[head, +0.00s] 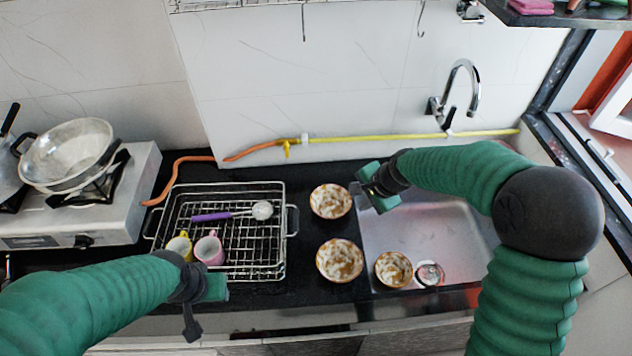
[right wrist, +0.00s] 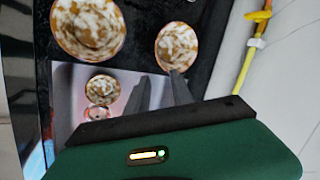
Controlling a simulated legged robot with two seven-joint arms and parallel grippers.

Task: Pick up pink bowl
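No plainly pink bowl shows. A small reddish-white bowl (head: 430,274) sits at the front of the sink; it also shows in the right wrist view (right wrist: 98,113). Brown-and-white bowls stand nearby: a back one (head: 330,201), a front one (head: 339,260) and one in the sink (head: 393,269). My right gripper (head: 368,186) is just right of the back bowl, over the sink's left edge. In the right wrist view its fingers (right wrist: 160,80) are apart and empty, pointing toward the back bowl (right wrist: 177,46). My left gripper (head: 200,305) is before the rack; its fingers are unclear.
A wire rack (head: 270,262) holds a pink cup (head: 209,249), a yellow cup (head: 180,246) and a purple-handled ladle (head: 225,215). The steel sink (head: 430,225) has a faucet (head: 462,85) behind it. A stove with a pan (head: 68,153) is at left.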

